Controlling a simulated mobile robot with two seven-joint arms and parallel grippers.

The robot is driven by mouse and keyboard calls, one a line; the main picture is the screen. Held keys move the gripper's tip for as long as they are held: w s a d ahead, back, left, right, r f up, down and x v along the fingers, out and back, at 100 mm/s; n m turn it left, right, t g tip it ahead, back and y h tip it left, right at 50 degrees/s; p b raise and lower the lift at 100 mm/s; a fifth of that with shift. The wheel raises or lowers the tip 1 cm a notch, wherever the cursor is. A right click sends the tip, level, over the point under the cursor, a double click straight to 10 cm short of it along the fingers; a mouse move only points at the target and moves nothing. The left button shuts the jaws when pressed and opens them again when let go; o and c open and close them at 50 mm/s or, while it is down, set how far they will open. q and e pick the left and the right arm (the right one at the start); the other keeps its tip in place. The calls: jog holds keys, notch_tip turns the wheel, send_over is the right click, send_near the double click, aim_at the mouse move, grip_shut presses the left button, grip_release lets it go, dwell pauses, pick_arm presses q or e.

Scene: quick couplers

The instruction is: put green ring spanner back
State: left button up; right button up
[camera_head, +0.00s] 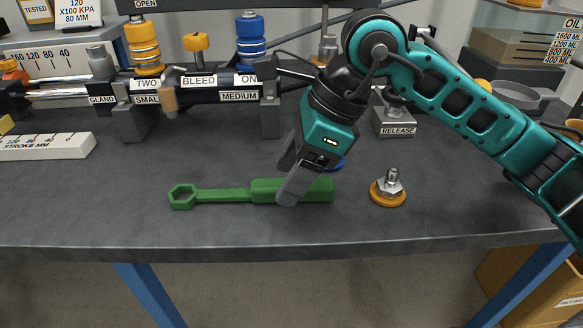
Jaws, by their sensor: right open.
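The green ring spanner (225,195) lies flat on the dark bench top near the front edge. Its hexagonal ring end points left and its thick handle lies to the right. My right gripper (287,182) is open over the handle, with its fingers pointing down and left. The near finger hides part of the handle. I cannot tell whether the fingers touch it. My left gripper is not in view.
A metal fitting on an orange base (388,190) stands right of the handle. A blue round part (335,164) is partly hidden behind my gripper. A labelled cylinder rig (190,90) and a RELEASE block (396,120) stand behind. A white stroke scale (45,146) lies left.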

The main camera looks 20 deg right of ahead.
jog(key=p+v, duration=0.2)
jog(key=v, duration=1.1)
jog(key=shift+p, duration=0.4)
